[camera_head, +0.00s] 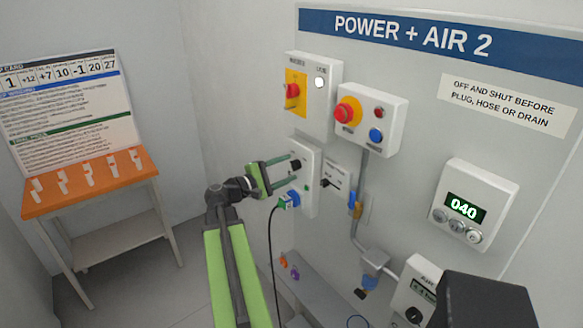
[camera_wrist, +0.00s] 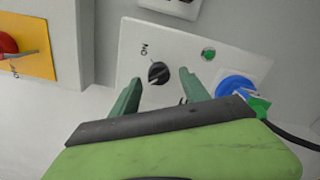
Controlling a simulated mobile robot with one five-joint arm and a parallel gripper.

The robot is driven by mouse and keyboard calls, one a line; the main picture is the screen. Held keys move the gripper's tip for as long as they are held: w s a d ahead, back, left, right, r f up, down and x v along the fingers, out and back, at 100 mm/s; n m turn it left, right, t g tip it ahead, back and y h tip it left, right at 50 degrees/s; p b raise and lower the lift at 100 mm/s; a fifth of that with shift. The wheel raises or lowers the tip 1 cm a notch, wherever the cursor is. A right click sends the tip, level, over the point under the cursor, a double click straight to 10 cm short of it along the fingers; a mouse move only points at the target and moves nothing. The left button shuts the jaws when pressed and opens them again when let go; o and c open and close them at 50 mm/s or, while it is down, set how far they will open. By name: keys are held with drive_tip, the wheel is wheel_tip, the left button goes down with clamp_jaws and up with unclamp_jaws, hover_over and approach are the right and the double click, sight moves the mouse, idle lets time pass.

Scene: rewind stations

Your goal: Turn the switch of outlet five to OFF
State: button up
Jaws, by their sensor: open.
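A light outlet panel (camera_head: 309,195) on the wall carries a black rotary switch (camera_wrist: 158,73), with the word ON printed beside it at its upper left in the wrist view. I cannot read the outlet's number or clearly tell where the knob points. A green lamp (camera_wrist: 208,54) and a blue socket (camera_wrist: 238,84) with a green plug (camera_wrist: 258,106) and black cable are on the same panel. My gripper (camera_wrist: 160,82) is open, its two green fingers on either side of the switch. I cannot tell whether they touch it. In the head view it reaches to this panel (camera_head: 294,169).
Above is a box with a red switch on yellow (camera_head: 293,91), and beside it a box with a red emergency button (camera_head: 347,112). A display (camera_head: 463,209) reads 040. An orange table (camera_head: 90,183) stands at left. Open floor lies between.

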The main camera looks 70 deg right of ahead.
drive_tip(key=v, duration=1.5)
drive_tip(key=shift+a, duration=0.3)
